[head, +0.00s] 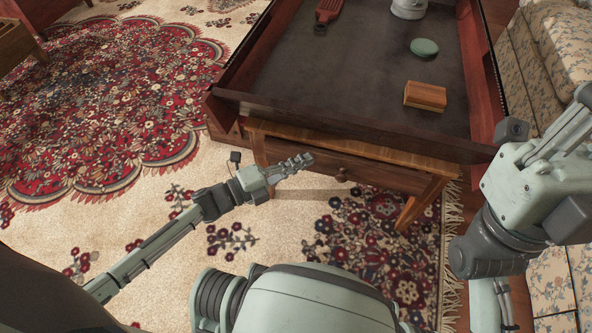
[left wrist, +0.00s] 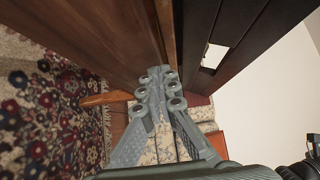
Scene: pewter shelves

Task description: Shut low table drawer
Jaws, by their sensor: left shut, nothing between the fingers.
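In the head view, a low wooden table (head: 262,152) stands ahead of me. Its drawer (head: 313,165) has a brown front with a small round knob (head: 341,174), under the light wood top edge. I cannot tell how far the drawer stands out. My left gripper (head: 310,158) is shut and empty, its fingertips in front of the drawer front, left of the knob. Contact is unclear. In the left wrist view, the closed fingers (left wrist: 155,82) point along brown wood panels. The right arm shows at the right edge of the head view, but its fingertips do not.
A floral sofa (head: 560,45) stands right; carpet lies open left.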

